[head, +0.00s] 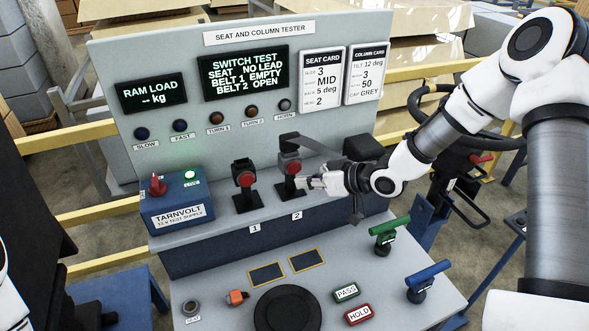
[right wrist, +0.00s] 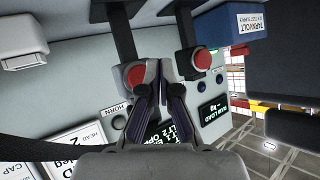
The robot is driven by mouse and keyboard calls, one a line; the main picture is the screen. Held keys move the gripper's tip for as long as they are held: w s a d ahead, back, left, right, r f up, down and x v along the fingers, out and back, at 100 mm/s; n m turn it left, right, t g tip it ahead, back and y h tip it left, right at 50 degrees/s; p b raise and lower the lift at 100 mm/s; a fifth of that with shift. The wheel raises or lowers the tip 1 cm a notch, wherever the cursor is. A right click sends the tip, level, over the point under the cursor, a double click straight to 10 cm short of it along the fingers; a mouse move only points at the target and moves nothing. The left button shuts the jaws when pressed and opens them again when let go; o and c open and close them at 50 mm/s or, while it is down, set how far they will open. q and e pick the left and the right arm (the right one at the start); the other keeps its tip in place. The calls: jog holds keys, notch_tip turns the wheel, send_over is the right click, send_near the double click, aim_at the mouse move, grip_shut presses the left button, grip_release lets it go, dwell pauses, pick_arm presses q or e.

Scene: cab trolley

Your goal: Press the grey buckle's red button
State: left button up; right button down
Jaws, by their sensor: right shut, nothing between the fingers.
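The grey buckle (head: 289,161) stands on a dark post at the place marked 2, its red button (head: 293,168) facing front. A black buckle (head: 243,172) with its own red button stands to its left at mark 1. My right gripper (head: 312,182) is shut and empty, just right of and close to the grey buckle's button. In the right wrist view the fingertips (right wrist: 158,72) are beside the left red button (right wrist: 138,76), partly overlapping it; I cannot tell whether they touch. My left gripper is not in view.
The tester panel's screen (head: 243,73) reads "BELT 1 EMPTY" and "BELT 2 OPEN". A dark strap-like bar (head: 318,146) runs right from the grey buckle's top. A blue supply box (head: 177,207) stands left; green (head: 389,228) and blue (head: 428,275) handles stand front right.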

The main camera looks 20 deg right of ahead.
jog(key=s, duration=0.3)
jog(key=shift+s, duration=0.25)
dwell(0.6)
